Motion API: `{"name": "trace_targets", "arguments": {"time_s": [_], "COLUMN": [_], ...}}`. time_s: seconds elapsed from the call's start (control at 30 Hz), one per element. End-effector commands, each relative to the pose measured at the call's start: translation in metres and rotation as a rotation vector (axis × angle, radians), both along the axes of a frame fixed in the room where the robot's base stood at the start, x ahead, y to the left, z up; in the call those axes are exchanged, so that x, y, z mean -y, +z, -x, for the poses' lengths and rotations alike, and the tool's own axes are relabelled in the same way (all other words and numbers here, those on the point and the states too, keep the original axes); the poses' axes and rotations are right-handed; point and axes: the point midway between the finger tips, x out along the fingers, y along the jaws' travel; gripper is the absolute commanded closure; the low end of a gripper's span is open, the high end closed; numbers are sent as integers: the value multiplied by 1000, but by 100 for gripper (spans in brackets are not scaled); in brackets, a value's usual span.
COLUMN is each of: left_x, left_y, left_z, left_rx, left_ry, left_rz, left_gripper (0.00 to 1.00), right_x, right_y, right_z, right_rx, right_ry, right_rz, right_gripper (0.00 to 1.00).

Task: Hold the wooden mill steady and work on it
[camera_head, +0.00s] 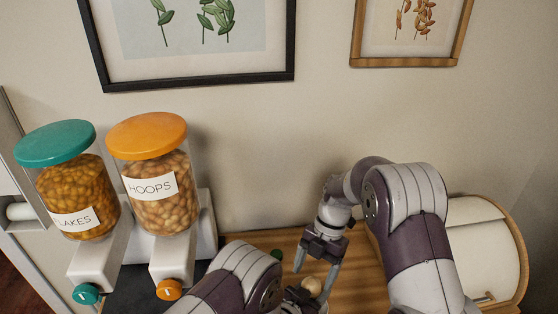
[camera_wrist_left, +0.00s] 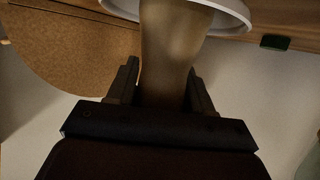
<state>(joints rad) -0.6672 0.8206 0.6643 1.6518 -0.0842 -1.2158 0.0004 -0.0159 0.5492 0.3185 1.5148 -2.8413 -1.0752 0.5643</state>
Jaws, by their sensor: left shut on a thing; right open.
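The wooden mill (camera_wrist_left: 172,45) shows in the left wrist view as a smooth brown body between my left fingers. My left gripper (camera_wrist_left: 162,78) is shut on it. In the head view, a pale round knob (camera_head: 312,286), seemingly the mill's top, shows at the bottom; my left arm hides much of what lies below it. My right gripper (camera_head: 316,275) is open, pointing down just above and around the knob, with its fingers apart. I cannot tell whether a finger touches the knob.
A teal-lidded flakes dispenser (camera_head: 75,195) and an orange-lidded hoops dispenser (camera_head: 160,190) stand at the left. A rounded wooden bin with a white front (camera_head: 482,245) stands at the right, behind my right arm. A white round rim (camera_wrist_left: 235,12) shows near the mill in the wrist view.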

Motion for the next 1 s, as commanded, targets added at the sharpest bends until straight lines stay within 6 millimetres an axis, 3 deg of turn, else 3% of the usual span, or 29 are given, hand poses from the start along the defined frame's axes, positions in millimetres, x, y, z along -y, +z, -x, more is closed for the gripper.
{"name": "trace_targets", "arguments": {"time_s": [0.13, 0.17, 0.23, 0.6, 0.77, 1.0], "left_x": [0, 0, 0, 0, 0, 0], "left_y": [1, 1, 1, 0, 0, 1], "left_z": [0, 0, 0, 0, 0, 0], "left_rx": [1, 1, 1, 1, 1, 1], "left_ry": [0, 0, 0, 0, 0, 0], "left_rz": [1, 1, 1, 1, 1, 1], "left_gripper": [87, 87, 87, 87, 87, 87], "right_x": [0, 2, 8, 41, 3, -43], "right_y": [-39, -35, -15, 78, 87, 117], "right_z": [1, 3, -4, -25, -46, -81], "right_rx": [-2, 1, 10, 7, -12, -76], "right_ry": [-32, -200, -288, -277, -529, -848], "right_rz": [0, -1, -1, 0, -154, -440], "right_gripper": [21, 21, 21, 21, 21, 21]}}
